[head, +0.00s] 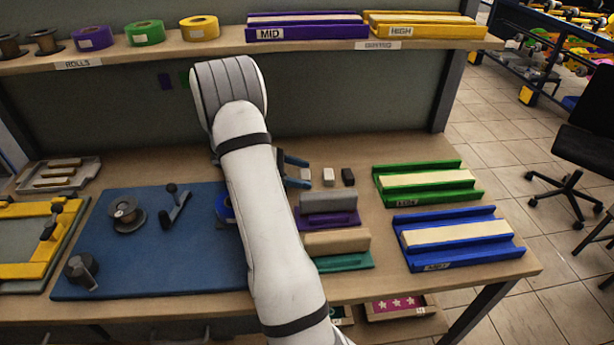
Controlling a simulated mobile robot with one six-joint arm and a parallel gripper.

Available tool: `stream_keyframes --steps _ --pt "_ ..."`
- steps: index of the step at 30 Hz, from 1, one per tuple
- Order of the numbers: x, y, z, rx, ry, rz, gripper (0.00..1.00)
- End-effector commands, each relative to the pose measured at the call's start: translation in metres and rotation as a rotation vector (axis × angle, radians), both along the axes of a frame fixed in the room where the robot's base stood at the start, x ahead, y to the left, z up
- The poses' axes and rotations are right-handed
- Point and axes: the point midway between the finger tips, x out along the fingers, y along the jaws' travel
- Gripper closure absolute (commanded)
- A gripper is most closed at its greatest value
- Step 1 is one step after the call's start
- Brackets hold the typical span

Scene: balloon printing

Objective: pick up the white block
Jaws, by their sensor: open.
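A small white block (328,176) stands on the workbench, just left of a small black block (348,177). My gripper (302,172) is open, a short way left of the white block and partly hidden behind my white arm. A small pale grey piece (305,174) shows between or just behind its blue-grey fingers; I cannot tell whether they touch it. The white block is apart from the fingers.
In front stand a grey block on a purple base (328,218) and a tan block on a green base (342,262). Green (468,165) and blue (405,262) trays lie right. A blue mat (150,275) lies left. A shelf (230,45) overhangs the back.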

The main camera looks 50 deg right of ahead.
Motion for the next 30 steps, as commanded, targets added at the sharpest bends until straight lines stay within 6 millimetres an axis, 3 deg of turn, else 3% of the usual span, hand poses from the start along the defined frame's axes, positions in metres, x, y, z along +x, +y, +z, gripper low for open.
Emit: stream_keyframes --steps 18,26,30 --pt "0.001 0.001 0.000 0.000 0.000 0.001 0.77" --pt "0.001 0.001 0.003 -0.001 -0.001 0.001 0.77" --pt "0.001 0.001 0.022 -0.003 -0.004 0.001 0.77"
